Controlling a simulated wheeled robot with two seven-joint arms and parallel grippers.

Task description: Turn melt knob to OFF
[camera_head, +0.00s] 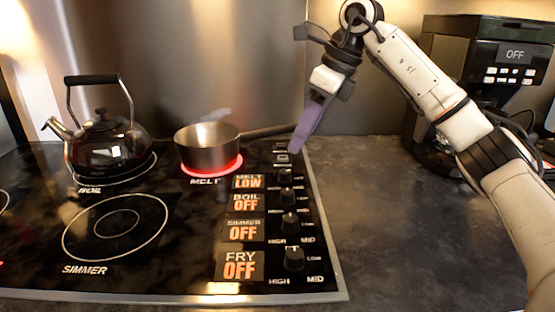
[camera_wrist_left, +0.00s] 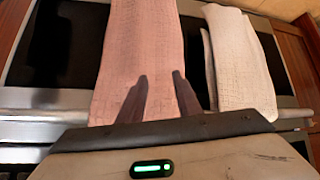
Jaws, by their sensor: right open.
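The melt knob (camera_head: 285,176) is a small black dial at the top of the knob column on the stove's right side. The label beside it reads MELT LOW (camera_head: 248,181). My right gripper (camera_head: 298,146) comes down from above, its purple fingertips just above and behind the melt knob. Its jaws are open, and I see nothing held. Whether it touches the panel I cannot tell. My left gripper (camera_wrist_left: 160,84) shows in the left wrist view with its two dark fingers apart and empty, in front of a pink towel (camera_wrist_left: 140,40).
A pan (camera_head: 207,150) sits on the glowing red melt burner, its handle reaching toward my right gripper. A kettle (camera_head: 105,135) stands on the boil burner. Other knobs (camera_head: 289,222) read OFF. A coffee machine (camera_head: 490,75) stands right. The dark counter (camera_head: 390,220) is clear.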

